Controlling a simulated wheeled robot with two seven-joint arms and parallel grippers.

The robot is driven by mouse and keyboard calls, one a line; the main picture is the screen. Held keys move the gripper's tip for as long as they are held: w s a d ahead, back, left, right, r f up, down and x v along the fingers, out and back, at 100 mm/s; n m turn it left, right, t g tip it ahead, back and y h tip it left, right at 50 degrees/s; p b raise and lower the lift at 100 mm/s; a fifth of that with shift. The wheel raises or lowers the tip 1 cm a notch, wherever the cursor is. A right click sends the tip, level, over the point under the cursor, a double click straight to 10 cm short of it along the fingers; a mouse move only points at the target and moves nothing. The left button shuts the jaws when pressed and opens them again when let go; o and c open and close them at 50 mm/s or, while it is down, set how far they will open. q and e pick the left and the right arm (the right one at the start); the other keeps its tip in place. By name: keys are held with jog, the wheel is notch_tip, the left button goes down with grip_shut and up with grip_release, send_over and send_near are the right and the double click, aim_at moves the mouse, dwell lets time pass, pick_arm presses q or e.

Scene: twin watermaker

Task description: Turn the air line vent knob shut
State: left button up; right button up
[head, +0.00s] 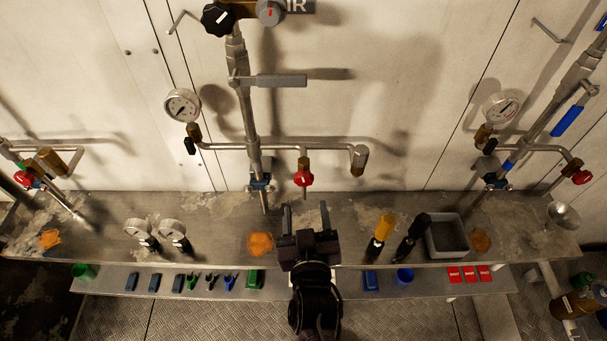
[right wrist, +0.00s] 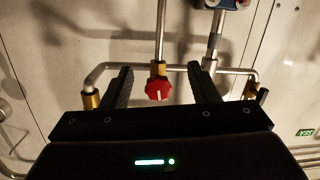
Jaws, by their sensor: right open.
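A red knob (head: 303,179) with a white pointer line hangs on a brass stem below the horizontal branch of the middle pipe, whose partly cut-off label ends in "IR". I take it as the air line vent knob. In the right wrist view the red knob (right wrist: 157,89) is between the two fingers, its white line about vertical. My right gripper (head: 305,214) is open and empty, its fingertips just short of the knob in the head view. In the right wrist view the fingers (right wrist: 160,72) stand clear on both sides. My left gripper is not in view.
A pressure gauge (head: 183,105) and a brass fitting (head: 360,160) flank the knob. Further up are a grey lever (head: 276,81) and a black knob (head: 217,19). Below, the bench (head: 215,215) holds small gauges, tools and a grey tray (head: 432,253). A similar red knob (head: 582,177) is far right.

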aim_at(304, 183)
jog(key=shift+t+h, duration=0.4)
jog(key=shift+t, duration=0.4)
jog(key=w+r+b, duration=0.2)
jog(key=w, duration=0.1)
jog(key=w+r+b, duration=0.1)
jog(key=w, duration=0.1)
jog(key=shift+w+a+r, duration=0.2)
jog(key=shift+a+r, duration=0.05)
jog(key=shift+w+r, duration=0.15)
jog(key=shift+w, duration=0.3)
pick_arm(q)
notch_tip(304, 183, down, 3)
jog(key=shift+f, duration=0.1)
pick_arm(e)
jog(key=shift+c, duration=0.2)
jog(key=c, duration=0.9)
jog(key=shift+m, duration=1.3)
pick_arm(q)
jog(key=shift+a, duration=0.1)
